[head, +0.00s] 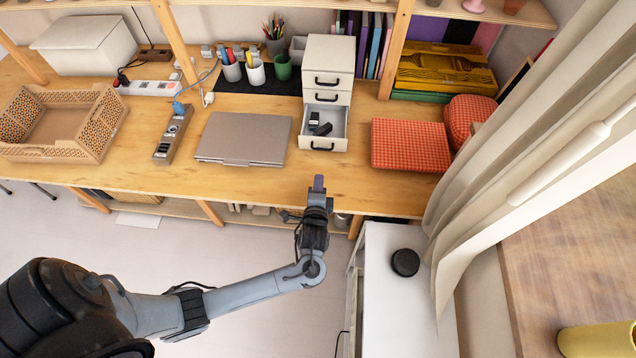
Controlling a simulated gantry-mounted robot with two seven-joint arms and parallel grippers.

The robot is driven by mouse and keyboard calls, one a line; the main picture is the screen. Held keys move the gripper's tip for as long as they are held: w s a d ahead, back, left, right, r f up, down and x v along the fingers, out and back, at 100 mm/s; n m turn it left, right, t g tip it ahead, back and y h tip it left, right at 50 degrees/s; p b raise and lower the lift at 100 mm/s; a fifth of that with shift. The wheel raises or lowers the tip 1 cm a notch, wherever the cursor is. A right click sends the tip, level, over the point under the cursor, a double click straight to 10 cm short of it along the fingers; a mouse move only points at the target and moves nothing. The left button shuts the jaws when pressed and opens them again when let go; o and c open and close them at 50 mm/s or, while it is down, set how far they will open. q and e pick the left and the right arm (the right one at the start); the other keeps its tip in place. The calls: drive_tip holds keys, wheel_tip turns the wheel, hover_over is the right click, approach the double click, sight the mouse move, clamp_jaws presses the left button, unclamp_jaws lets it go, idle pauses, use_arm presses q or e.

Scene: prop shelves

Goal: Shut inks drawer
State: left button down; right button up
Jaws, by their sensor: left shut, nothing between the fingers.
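A small white drawer unit (329,56) with dark handles stands on the wooden desk. Its bottom drawer (323,142) is pulled out toward me, with dark ink bottles (318,125) inside. The two drawers above it look closed. My left gripper (319,182) is in front of the desk's front edge, below the open drawer in the picture and apart from it. Its fingers are together and hold nothing. My right gripper is not in view.
A closed laptop (243,138) lies left of the drawer unit, and a red checked cushion (410,145) lies right of it. A power strip (173,134) and a perforated crate (60,152) are further left. A curtain (490,190) hangs at the right.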

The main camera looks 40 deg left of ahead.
use_arm(q)
drive_tip(key=b+x, duration=0.2)
drive_tip(key=x, duration=0.8)
drive_tip(key=shift+f, duration=0.1)
drive_tip(key=shift+b+x, duration=0.3)
drive_tip(key=shift+x, duration=0.65)
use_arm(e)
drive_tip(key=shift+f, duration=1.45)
